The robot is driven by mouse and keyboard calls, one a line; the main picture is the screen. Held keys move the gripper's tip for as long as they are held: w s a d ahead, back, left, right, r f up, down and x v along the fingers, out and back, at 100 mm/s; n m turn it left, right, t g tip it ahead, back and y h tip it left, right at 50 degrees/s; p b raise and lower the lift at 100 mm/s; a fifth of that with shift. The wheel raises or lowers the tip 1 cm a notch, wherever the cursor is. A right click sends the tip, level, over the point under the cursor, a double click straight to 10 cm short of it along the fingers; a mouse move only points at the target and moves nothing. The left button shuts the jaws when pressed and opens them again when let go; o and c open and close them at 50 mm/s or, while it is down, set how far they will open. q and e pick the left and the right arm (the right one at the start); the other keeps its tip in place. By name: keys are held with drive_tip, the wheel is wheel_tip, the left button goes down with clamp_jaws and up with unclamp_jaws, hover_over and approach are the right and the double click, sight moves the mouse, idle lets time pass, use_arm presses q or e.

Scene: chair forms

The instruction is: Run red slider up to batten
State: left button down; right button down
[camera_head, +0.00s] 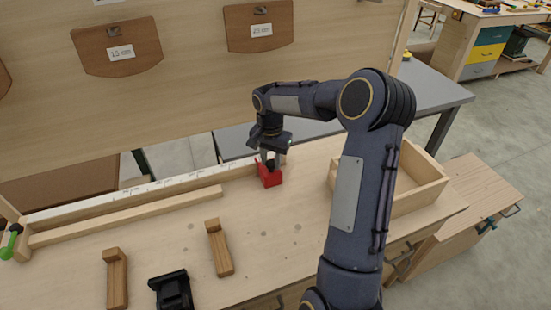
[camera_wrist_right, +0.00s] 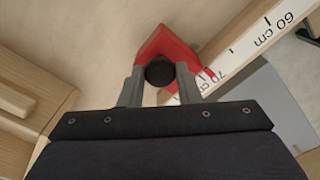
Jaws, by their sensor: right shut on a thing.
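The red slider (camera_head: 271,179) sits on the bench top by the white-marked rule (camera_head: 190,176), near its right end. My right gripper (camera_head: 269,160) reaches down onto it and is shut on it. In the right wrist view the two fingers (camera_wrist_right: 160,78) stand on either side of the slider's round black knob (camera_wrist_right: 159,71), with the red body (camera_wrist_right: 168,43) beyond. The batten (camera_head: 130,215), a long pale wooden strip, lies in front of the rule to the left. A stretch of bare bench separates its right end from the slider. My left gripper is not seen.
Two wooden L-shaped blocks (camera_head: 219,250) (camera_head: 117,280) and a black object (camera_head: 173,290) are at the front of the bench. An open wooden box (camera_head: 420,187) stands right, partly behind my arm. A green-handled item (camera_head: 11,240) is at the far left.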

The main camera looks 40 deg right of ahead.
drive_tip(key=w+a+b, duration=0.1)
drive_tip(key=w+a, duration=0.2)
drive_tip(key=a, duration=0.9)
drive_tip(key=shift+w, duration=0.4)
drive_tip(key=c, duration=1.1)
unclamp_jaws()
drive_tip(key=shift+o, duration=0.2)
wheel_tip(320, 180, up, 8)
drive_tip(key=shift+b, duration=0.35)
